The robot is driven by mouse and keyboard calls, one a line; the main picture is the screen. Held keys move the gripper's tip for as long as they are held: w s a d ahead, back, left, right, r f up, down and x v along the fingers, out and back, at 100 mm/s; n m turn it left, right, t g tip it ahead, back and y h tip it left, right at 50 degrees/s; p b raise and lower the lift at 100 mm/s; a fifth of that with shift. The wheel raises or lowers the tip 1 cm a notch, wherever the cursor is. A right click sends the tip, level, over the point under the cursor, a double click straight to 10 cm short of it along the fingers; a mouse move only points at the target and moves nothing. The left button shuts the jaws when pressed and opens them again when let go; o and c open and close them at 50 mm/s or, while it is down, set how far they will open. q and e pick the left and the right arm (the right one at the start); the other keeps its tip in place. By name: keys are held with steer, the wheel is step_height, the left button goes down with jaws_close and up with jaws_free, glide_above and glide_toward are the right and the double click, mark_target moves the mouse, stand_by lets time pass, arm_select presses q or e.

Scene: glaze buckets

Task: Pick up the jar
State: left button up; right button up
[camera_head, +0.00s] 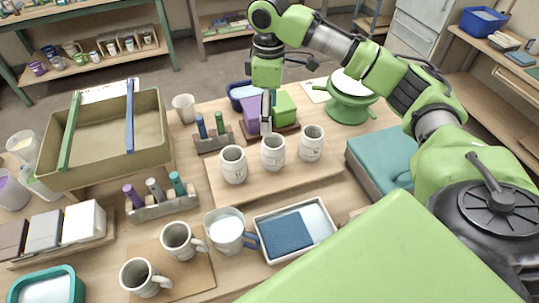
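Three pale, lidless jars stand upright in a row on a wooden board (300,184): a left jar (233,166), a middle jar (273,153) and a right jar (311,144). My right gripper (266,128) comes down from the green arm and points downward at the rim of the middle jar. Its fingers overlap the far left side of that rim in the picture. I cannot tell whether they touch the jar or how far apart they are. My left gripper is out of view.
Two mugs (178,240) (142,277), a pitcher (226,231) and a sponge tray (296,231) are in front. A green banding wheel (348,108) stands behind right.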

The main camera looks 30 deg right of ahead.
steer(key=p, duration=0.1)
glide_above(274, 147)
steer(key=f, duration=0.7)
steer(key=shift+w+a, duration=0.3)
steer(key=shift+w, duration=0.05)
steer(key=shift+w+f, duration=0.1)
steer(key=shift+f, duration=0.25)
steer(key=f, duration=0.1)
steer(key=f+p, duration=0.1)
steer(key=f, duration=0.1)
steer(key=s+f+p, duration=0.1)
steer(key=shift+d+f, duration=0.35)
steer(key=shift+w+f, duration=0.15)
steer(key=shift+f, duration=0.2)
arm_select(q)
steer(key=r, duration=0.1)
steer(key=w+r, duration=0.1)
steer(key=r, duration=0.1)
arm_select(e)
steer(key=c, duration=1.4)
